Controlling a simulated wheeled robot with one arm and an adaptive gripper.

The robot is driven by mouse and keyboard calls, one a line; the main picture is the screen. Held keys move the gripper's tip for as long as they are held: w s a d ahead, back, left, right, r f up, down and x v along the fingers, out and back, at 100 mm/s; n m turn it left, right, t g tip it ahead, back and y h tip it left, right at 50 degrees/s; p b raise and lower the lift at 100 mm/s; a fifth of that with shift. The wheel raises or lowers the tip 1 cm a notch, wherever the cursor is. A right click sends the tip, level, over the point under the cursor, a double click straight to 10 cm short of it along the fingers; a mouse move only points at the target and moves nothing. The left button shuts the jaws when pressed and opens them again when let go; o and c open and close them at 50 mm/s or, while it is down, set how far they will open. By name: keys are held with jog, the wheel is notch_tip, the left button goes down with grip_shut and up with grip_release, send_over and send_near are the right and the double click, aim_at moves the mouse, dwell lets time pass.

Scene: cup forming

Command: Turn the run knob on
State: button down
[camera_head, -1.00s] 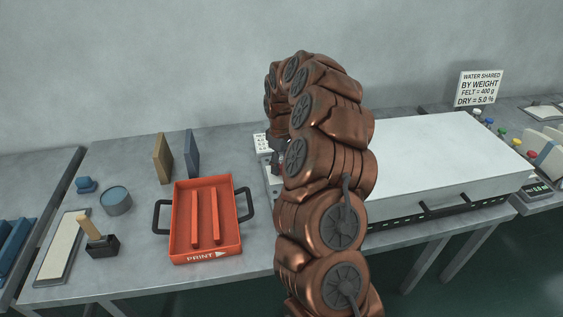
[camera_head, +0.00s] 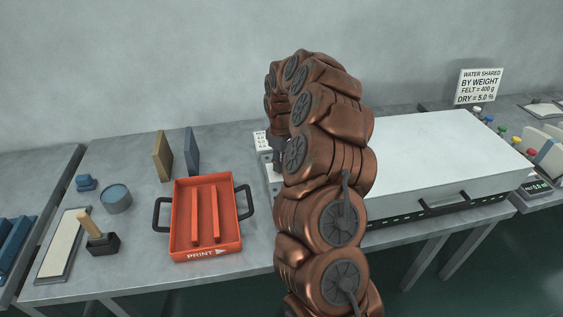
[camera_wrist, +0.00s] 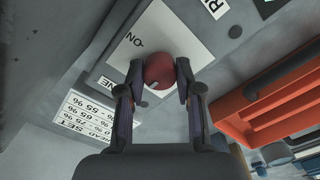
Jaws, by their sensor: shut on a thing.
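The run knob (camera_wrist: 160,71) is a round red knob with a pale mark, seen in the wrist view on a white plate (camera_wrist: 170,30) marked "ON". My gripper (camera_wrist: 160,82) has one finger on each side of the knob and is shut on it. The mark on the knob points down and to the left in that view. In the head view my arm hides the knob and most of the gripper; only a dark part of the gripper (camera_head: 279,140) shows behind the arm.
An orange tray (camera_head: 176,230) with two bars and black handles stands left of my arm; it also shows in the wrist view (camera_wrist: 262,112). A large white-lidded machine (camera_head: 440,150) stands to the right. A printed label card (camera_wrist: 85,115) lies near the knob.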

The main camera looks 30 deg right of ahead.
jog(key=shift+f, duration=0.1)
jog(key=m+b, duration=0.1)
jog(key=b, duration=0.1)
jog(key=m+b, duration=0.2)
jog(key=shift+f+b, duration=0.25)
jog(key=shift+b, duration=0.1)
jog(key=m+b, duration=0.5)
jog(key=shift+r+m, duration=0.1)
jog(key=shift+m, duration=0.3)
jog(key=m+b, duration=0.3)
jog(key=m, duration=0.1)
jog(key=shift+r+m, duration=0.1)
jog(key=shift+m, duration=0.2)
jog(key=shift+r+m+b, duration=0.1)
jog(key=shift+m+b, duration=1.05)
jog(key=shift+m, duration=1.05)
jog(key=c, duration=0.8)
grip_release()
jog(key=shift+o, duration=0.2)
jog(key=shift+r, duration=0.1)
